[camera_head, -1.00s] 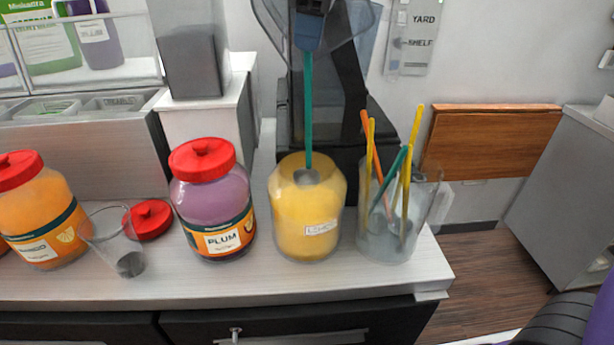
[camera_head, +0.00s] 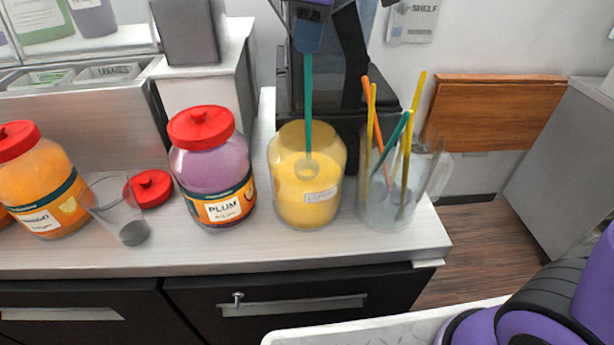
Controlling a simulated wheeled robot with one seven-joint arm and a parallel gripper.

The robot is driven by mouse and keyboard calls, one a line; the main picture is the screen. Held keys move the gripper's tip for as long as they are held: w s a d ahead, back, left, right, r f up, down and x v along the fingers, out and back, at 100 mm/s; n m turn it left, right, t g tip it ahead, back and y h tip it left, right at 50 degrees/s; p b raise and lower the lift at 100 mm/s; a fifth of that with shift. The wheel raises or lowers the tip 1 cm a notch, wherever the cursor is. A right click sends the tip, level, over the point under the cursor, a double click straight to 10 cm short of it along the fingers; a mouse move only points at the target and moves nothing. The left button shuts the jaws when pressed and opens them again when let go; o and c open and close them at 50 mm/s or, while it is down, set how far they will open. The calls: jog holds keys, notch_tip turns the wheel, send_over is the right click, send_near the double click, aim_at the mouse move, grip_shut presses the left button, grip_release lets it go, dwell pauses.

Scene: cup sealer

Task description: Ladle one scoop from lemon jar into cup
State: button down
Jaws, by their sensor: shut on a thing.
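The lemon jar (camera_head: 316,205) stands open on the counter, holding yellow contents. A ladle with a teal handle (camera_head: 308,95) hangs upright, its round bowl (camera_head: 307,168) inside the jar near the surface of the contents. My gripper (camera_head: 308,40) is at the top edge of the view, shut on the upper end of the handle. The clear cup (camera_head: 112,205) is on the counter to the left, tilted. A grey patch shows at its lower end.
A plum jar (camera_head: 213,172) with a red lid stands between cup and lemon jar. A loose red lid (camera_head: 152,188) lies behind the cup. A glass holder (camera_head: 384,200) with several ladles is right of the lemon jar. An orange jar (camera_head: 38,190) is at far left.

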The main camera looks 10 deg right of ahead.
aim_at(309, 81)
jog(key=shift+f, duration=1.95)
notch_tip(309, 81, up, 18)
jog(key=shift+r, duration=0.25)
dwell(2.0)
dwell(1.4)
